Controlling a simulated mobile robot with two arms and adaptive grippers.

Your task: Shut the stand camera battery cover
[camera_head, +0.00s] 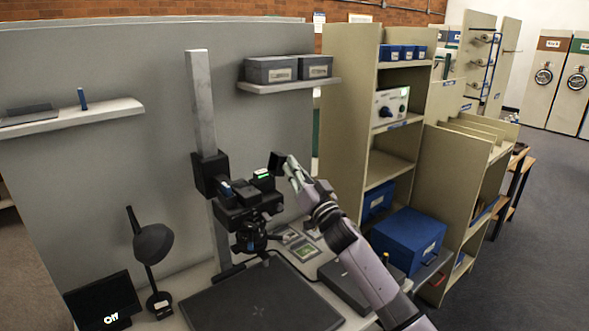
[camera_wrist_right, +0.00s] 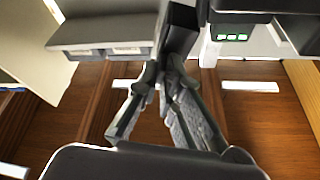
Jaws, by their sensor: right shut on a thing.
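The stand camera (camera_head: 245,207) is a black body on a carriage on the grey upright column (camera_head: 203,110), with its lens pointing down. A green-lit strip shows on its top, and green lights also show on a dark part in the right wrist view (camera_wrist_right: 230,37). My right gripper (camera_head: 278,163) is at the upper right of the camera body, close to the lit strip. In the right wrist view its fingers (camera_wrist_right: 163,75) come together on a dark flap (camera_wrist_right: 181,28), which looks like the battery cover. Its hinge and exact angle are hidden. My left gripper is not in view.
A dark copy board (camera_head: 262,300) lies below the camera. A desk lamp (camera_head: 153,243) and a small screen (camera_head: 103,302) stand to the left. A shelf with grey boxes (camera_head: 270,69) is behind. Beige shelving (camera_head: 345,100) and a blue box (camera_head: 408,240) are at the right.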

